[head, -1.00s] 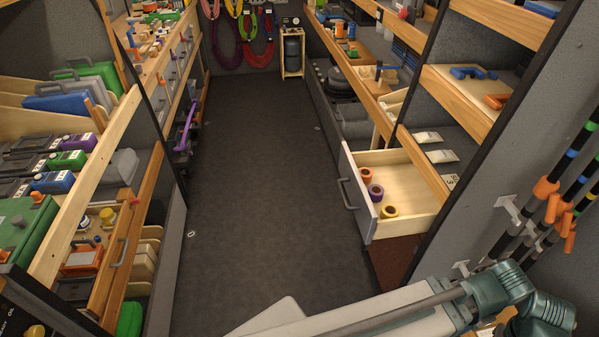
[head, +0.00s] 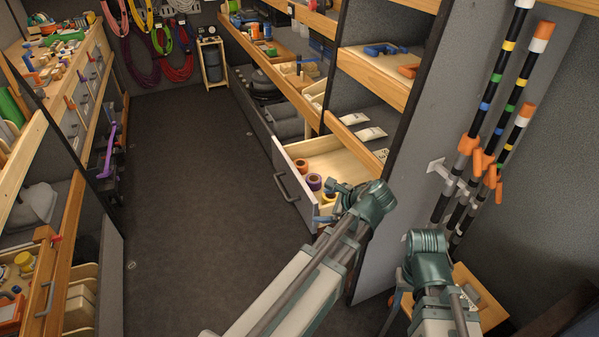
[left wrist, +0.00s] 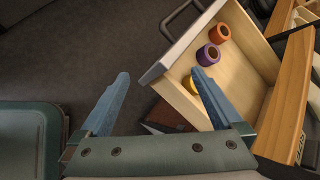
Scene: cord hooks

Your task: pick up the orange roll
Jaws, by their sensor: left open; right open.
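The orange roll (head: 301,164) lies in the open drawer (head: 294,188), near its front panel. It also shows in the left wrist view (left wrist: 220,33), at the top right, fully visible. A purple roll (head: 314,181) lies beside it. A yellow roll (head: 328,197) is nearer to me, partly hidden by my left gripper. My left gripper (head: 329,203) is open and empty at the drawer's near side. In the left wrist view its open fingers (left wrist: 160,73) point toward the drawer, with the orange roll beyond and right of them. My right arm shows, but its gripper is not visible.
The drawer handle (head: 286,187) sticks out into the dark aisle floor (head: 190,190), which is clear. A wooden shelf unit (head: 375,68) stands above and behind the drawer. Striped poles (head: 500,85) hang on the grey wall at right.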

